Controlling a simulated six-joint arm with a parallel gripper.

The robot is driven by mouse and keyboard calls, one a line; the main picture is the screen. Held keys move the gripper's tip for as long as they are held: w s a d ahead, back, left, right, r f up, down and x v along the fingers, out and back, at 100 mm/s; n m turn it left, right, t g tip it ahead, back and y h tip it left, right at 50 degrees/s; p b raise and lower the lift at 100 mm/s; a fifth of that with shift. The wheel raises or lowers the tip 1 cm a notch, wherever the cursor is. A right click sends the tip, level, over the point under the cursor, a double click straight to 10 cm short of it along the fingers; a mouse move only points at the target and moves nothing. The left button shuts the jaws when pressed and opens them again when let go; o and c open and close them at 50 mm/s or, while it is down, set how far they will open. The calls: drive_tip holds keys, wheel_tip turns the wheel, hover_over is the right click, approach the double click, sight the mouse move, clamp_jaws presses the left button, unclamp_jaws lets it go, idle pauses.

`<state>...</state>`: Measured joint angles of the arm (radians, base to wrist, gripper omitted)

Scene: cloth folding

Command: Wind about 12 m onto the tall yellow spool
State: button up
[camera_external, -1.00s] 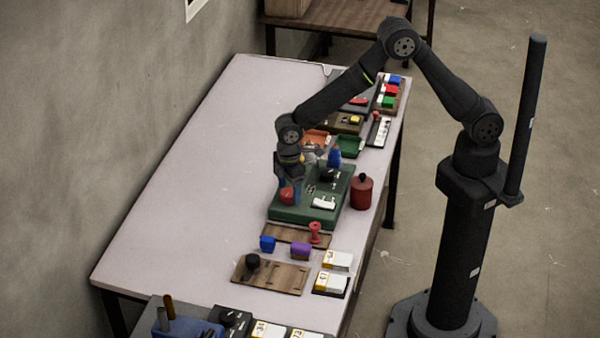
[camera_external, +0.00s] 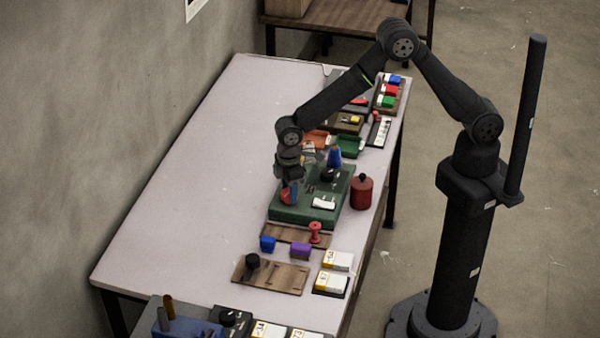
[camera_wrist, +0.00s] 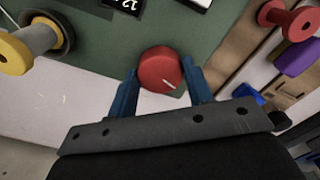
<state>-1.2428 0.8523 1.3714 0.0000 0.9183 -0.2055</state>
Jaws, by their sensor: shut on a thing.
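A yellow spool (camera_wrist: 14,53) with a grey wound middle (camera_wrist: 38,38) lies at the upper left of the wrist view, its far end at a dark ring on the green machine (camera_wrist: 95,45). The green machine (camera_external: 290,214) stands on the table in the external view. My gripper (camera_wrist: 160,78) has its blue fingers shut on a round red knob (camera_wrist: 160,68) at the machine's edge. The knob also shows in the external view (camera_external: 286,198), partly behind a finger. In that view the arm hides much of the spool area.
A red canister (camera_external: 362,194) stands right of the machine. A red spool (camera_external: 315,232), blue block (camera_external: 267,243) and purple block (camera_external: 300,250) are in front, near a wooden board (camera_external: 285,276). The table's left side (camera_external: 190,190) is clear.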

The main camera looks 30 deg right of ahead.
drive_tip(key=o, duration=1)
drive_tip(key=shift+r, duration=0.1)
wheel_tip(320, 180, up, 17)
drive_tip(key=shift+r, duration=0.15)
idle(0.5)
